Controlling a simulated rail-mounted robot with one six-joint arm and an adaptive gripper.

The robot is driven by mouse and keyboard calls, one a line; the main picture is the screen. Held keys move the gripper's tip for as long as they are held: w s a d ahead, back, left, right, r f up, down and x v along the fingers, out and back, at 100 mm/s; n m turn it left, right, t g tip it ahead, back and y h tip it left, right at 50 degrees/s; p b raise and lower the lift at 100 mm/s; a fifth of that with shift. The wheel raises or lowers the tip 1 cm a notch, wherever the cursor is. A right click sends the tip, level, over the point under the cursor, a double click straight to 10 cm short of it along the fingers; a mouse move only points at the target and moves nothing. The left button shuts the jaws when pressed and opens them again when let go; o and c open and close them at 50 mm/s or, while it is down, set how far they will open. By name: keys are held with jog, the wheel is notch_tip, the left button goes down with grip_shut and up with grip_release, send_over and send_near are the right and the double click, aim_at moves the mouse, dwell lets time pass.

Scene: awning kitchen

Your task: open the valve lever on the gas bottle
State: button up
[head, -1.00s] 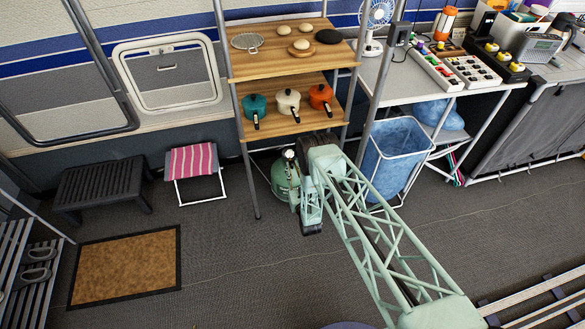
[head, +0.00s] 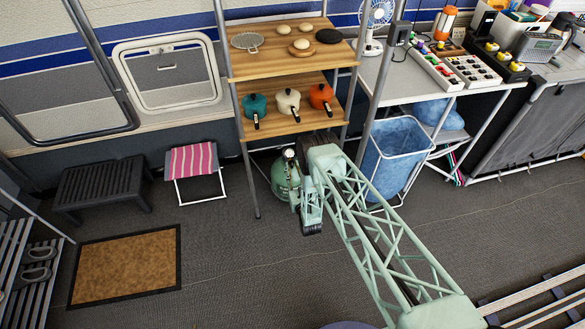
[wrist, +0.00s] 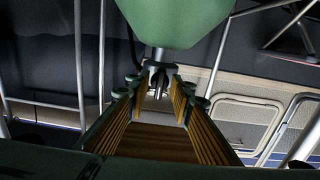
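The green gas bottle (head: 283,180) stands on the floor below the wooden shelf, partly hidden by my arm in the head view. In the wrist view the picture is upside down, and the bottle's green body (wrist: 172,22) hangs at the top. Its grey metal valve (wrist: 158,68) points down toward my gripper (wrist: 162,82). The fingers are apart, one on each side of the valve end, with visible space between them. I cannot tell whether either finger touches it. The lever itself cannot be made out clearly. My fingers are hidden in the head view.
The shelf (head: 290,62) with pots and its metal legs stand close around the bottle. A blue laundry basket (head: 396,150) is to the right. A striped stool (head: 193,160) stands left. The floor in front is mostly clear, with a brown doormat (head: 125,266).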

jog(key=v, duration=1.1)
jog(key=shift+s+d, duration=0.15)
jog(key=shift+s, duration=0.25)
jog(key=shift+w, duration=0.15)
